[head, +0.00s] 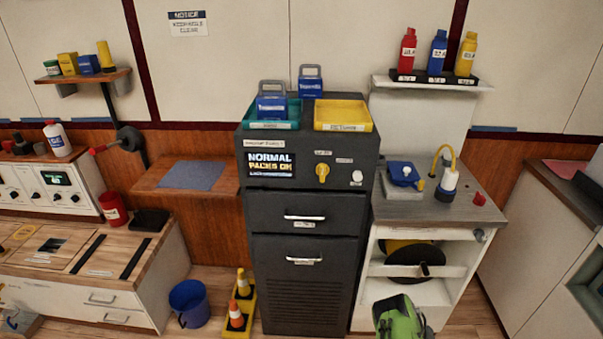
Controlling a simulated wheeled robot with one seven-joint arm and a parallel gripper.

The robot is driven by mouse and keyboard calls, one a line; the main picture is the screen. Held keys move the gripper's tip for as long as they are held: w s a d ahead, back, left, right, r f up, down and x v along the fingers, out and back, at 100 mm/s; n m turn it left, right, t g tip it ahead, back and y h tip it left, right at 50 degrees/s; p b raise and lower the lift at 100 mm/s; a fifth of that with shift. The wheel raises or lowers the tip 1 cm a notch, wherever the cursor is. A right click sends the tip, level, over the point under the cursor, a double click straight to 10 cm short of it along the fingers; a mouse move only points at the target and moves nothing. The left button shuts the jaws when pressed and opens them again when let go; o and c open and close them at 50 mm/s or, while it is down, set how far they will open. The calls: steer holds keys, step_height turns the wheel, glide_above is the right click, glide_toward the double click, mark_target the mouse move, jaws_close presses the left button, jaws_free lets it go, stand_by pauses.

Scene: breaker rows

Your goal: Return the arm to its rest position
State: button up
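My arm and my gripper do not show in the head view, so I cannot see the arm's pose or whether it holds anything. A dark cabinet (308,250) stands in the middle with two shut drawers. Its upper panel has a small display (270,165) reading "NORMAL", a yellow rotary knob (322,172) and a white knob (357,177). On top are a teal tray (271,125), a yellow tray (342,116) and two blue padlock-shaped items, one (272,106) at the teal tray and one (311,82) behind.
A white workbench (80,285) stands left, a shelved cart (440,215) right, and a counter (555,200) far right. On the floor are a blue bucket (189,304) and traffic cones (236,315). A green object (399,317) is cut off at the bottom edge.

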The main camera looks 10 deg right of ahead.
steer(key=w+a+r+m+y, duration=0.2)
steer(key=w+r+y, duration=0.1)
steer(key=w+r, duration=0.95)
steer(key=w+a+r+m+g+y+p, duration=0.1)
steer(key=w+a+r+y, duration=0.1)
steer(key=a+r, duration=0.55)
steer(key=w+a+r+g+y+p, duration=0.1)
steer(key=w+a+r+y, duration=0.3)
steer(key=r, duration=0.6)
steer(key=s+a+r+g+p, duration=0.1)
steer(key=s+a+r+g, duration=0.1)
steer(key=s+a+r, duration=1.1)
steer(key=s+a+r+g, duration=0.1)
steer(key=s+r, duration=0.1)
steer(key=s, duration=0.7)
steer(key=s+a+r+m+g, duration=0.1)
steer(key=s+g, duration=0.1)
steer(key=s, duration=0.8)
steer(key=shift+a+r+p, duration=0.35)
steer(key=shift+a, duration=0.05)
